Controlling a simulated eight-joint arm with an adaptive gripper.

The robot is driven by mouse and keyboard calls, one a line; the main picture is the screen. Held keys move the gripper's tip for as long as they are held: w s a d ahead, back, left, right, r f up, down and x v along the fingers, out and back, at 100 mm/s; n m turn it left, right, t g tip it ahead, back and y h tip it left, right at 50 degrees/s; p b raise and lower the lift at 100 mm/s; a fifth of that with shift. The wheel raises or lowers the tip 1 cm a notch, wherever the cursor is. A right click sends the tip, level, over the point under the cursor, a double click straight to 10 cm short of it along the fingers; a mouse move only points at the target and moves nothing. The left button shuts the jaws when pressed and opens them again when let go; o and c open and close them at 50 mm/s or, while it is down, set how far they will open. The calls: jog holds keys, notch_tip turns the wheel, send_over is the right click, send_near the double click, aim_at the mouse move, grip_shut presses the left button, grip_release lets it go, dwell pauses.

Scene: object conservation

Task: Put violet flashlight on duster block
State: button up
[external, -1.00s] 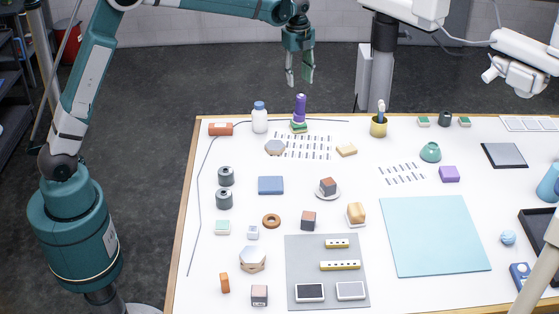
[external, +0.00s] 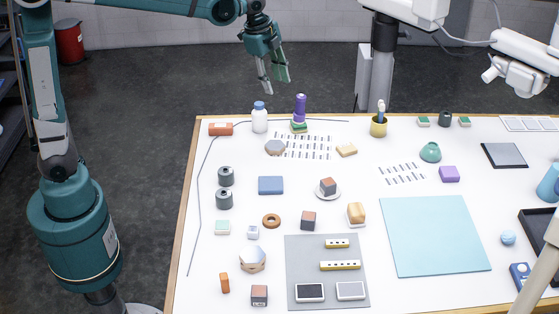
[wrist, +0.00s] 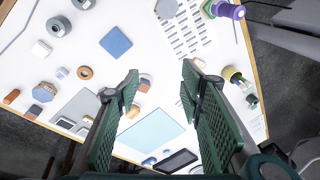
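The violet flashlight (external: 300,108) stands upright near the back edge of the table. It rests on a small green and tan block (external: 299,127) that looks like the duster block. In the wrist view the flashlight (wrist: 230,11) shows at the top right, with the green block (wrist: 208,8) at its end. My gripper (external: 275,86) is up in the air, above and to the left of the flashlight, clear of it. In the wrist view its two green fingers (wrist: 160,82) are apart, with nothing held between them.
A white bottle with a blue cap (external: 260,118) stands just left of the flashlight. A dark cable (external: 325,120) runs along the back.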

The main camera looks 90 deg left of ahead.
jog(key=s+d+f+n+t, duration=0.2)
jog(key=s+d+f+n, duration=0.1)
jog(key=s+d, duration=1)
jog(key=s+d+f+n+t+h, duration=0.1)
jog(key=s+d+f+n, duration=0.3)
jog(key=s+d, duration=0.8)
jog(key=s+t, duration=0.1)
jog(key=s, duration=0.4)
jog(key=shift+d+n+t, duration=0.3)
jog(key=shift+d+n, duration=0.1)
